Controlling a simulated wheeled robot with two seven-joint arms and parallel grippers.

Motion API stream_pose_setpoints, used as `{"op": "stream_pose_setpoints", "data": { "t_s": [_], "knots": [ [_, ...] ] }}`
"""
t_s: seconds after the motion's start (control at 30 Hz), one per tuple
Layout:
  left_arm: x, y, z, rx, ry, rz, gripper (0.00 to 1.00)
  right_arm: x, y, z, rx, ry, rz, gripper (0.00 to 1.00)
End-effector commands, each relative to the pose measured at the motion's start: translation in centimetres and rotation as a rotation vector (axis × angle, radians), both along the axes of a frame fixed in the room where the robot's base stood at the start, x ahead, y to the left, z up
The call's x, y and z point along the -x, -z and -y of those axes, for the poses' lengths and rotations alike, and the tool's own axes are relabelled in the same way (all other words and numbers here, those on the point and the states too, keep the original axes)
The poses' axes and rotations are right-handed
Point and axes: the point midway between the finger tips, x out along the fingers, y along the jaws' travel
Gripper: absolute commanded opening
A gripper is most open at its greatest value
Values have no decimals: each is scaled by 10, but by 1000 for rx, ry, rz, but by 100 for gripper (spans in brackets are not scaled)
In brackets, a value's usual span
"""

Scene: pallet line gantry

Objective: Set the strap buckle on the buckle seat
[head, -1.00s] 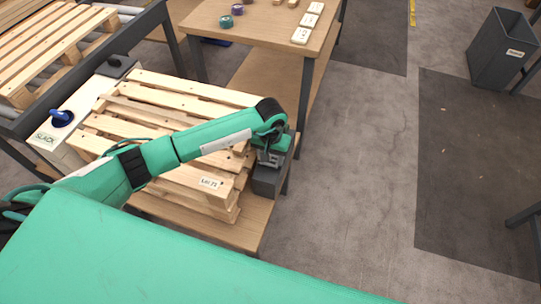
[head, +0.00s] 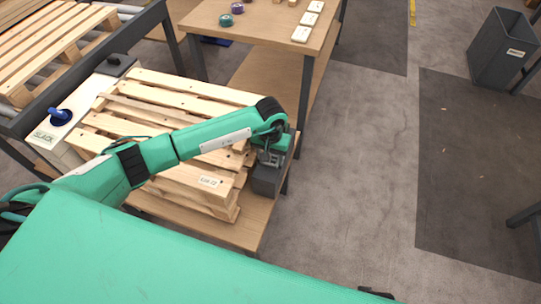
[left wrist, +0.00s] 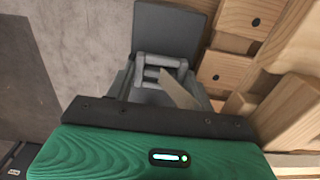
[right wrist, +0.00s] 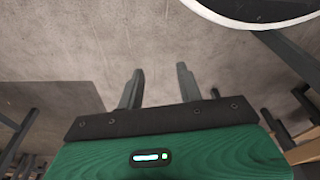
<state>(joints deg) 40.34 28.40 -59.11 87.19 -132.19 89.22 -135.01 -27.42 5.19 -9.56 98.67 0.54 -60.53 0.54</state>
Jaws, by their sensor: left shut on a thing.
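The strap buckle (left wrist: 158,62), a grey metal frame with crossbars, sits between the fingers of my left gripper (left wrist: 160,78), which is shut on it. A pale strap (left wrist: 180,92) runs from the buckle in the left wrist view. The buckle seat (left wrist: 172,28), a dark grey block, is just beyond the buckle. In the head view my left gripper (head: 270,158) is at the top of the seat (head: 267,181), by the pallets' right end. I cannot tell whether buckle and seat touch. My right gripper (right wrist: 158,80) is open and empty over the floor.
Stacked wooden pallets (head: 190,85) lie beside the seat on a wooden bench (head: 240,232). A second table (head: 265,32) with small items stands behind. A dark bin (head: 498,50) stands at the far right. The floor right of the bench is clear.

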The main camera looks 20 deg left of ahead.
Motion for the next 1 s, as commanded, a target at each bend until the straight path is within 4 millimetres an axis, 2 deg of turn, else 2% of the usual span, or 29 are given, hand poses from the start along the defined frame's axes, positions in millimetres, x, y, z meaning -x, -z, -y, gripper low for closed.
{"op": "stream_pose_setpoints", "data": {
  "t_s": [0.2, 0.6, 0.63, 0.67, 1.0],
  "knots": [
    [2, 7, 0, -1, -1, -5, 30, 2, -4, -1, -1, 2, -8, 36],
    [5, 12, 0, -3, -1, -11, 30, -6, -17, -4, -6, 3, 7, 36],
    [5, 13, 0, -3, -1, -12, 60, -6, -17, -3, -6, 3, 7, 36],
    [5, 13, 0, -3, -1, -12, 63, -6, -17, -3, -6, 3, 7, 36],
    [5, 13, -2, -6, -1, -13, 63, -6, -15, -4, -6, 3, 6, 36]
  ]
}}
